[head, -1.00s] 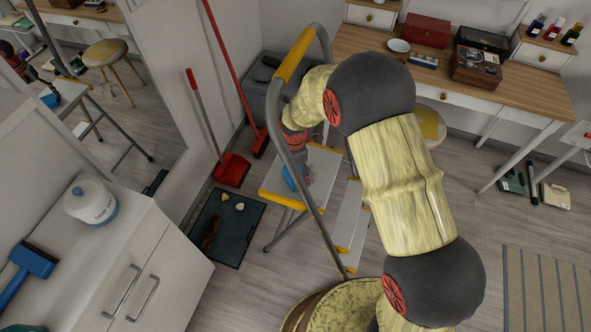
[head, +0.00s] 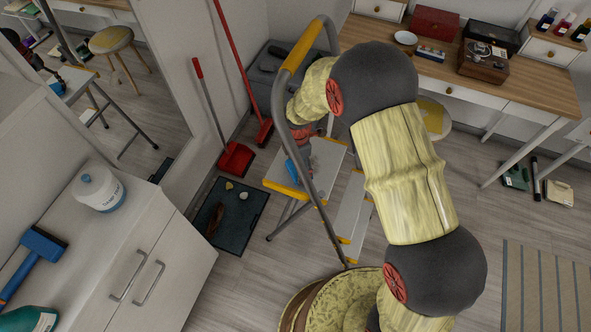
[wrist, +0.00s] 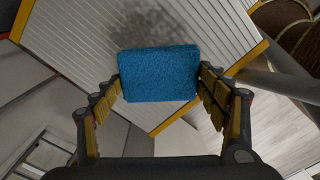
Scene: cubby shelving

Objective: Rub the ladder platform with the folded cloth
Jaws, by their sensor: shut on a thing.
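The folded cloth (wrist: 158,76) is a blue, towel-like pad. In the wrist view my gripper (wrist: 158,84) is shut on it, with one finger at each side edge. The cloth lies over the ladder platform (wrist: 75,38), a pale ribbed plate with yellow edges; I cannot tell whether it touches. A dark grey smudge shows on the platform just beyond the cloth. In the head view the platform (head: 325,168) stands below the ladder's grey rail. A bit of the blue cloth (head: 291,172) shows at its left side. My arm and the rail partly hide the gripper there.
The ladder's curved handrail (head: 298,55) rises close beside my arm. A dark tray (head: 228,215) with small items lies on the floor to the left, near a red dustpan (head: 236,159). A white cabinet (head: 165,262) stands at the lower left, and a wooden desk (head: 450,75) at the back.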

